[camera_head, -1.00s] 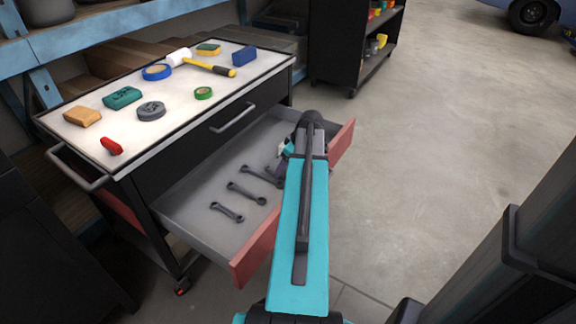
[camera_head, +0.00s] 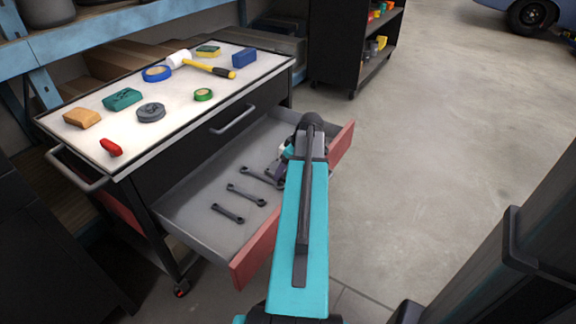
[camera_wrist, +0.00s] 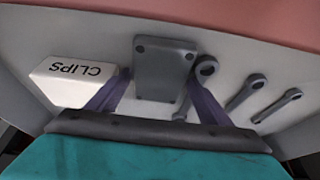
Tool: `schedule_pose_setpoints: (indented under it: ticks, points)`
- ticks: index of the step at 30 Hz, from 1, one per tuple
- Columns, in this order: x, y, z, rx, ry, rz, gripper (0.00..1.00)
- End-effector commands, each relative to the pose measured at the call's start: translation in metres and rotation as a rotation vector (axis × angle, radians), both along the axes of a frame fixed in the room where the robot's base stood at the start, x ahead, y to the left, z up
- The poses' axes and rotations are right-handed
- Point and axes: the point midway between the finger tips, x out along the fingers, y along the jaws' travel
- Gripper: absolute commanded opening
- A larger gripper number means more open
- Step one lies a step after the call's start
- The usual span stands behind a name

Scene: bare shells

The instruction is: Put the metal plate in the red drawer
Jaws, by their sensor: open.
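The metal plate (camera_wrist: 166,62), dark grey with small corner holes, shows in the wrist view inside the open red drawer. It appears to lie on the drawer's grey floor. My gripper (camera_wrist: 158,88) is open, with one purple finger on either side of the plate; whether either touches it I cannot tell. The drawer's red front (camera_head: 256,247) shows in the head view. There my gripper (camera_head: 283,166) is low inside the drawer, mostly behind my teal arm, and the plate is hidden.
A white CLIPS box (camera_wrist: 73,82) lies left of the plate in the wrist view. Wrenches (camera_wrist: 245,93) lie to its right. The cabinet's white top (camera_head: 180,107) holds a hammer, tape rolls and several small items. Open floor (camera_head: 430,150) lies to the right.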

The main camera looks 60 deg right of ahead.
Motion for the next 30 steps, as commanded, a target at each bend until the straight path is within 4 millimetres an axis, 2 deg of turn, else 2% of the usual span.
schedule_pose_setpoints:
  ticks: [8,21,30]
  points:
    - [-0.012,0.000,0.029,-0.002,-0.001,-0.001,0.73]
    - [-0.037,0.000,0.092,-0.002,-0.001,-0.001,0.73]
    - [-0.045,0.000,0.110,0.000,0.000,0.000,0.73]
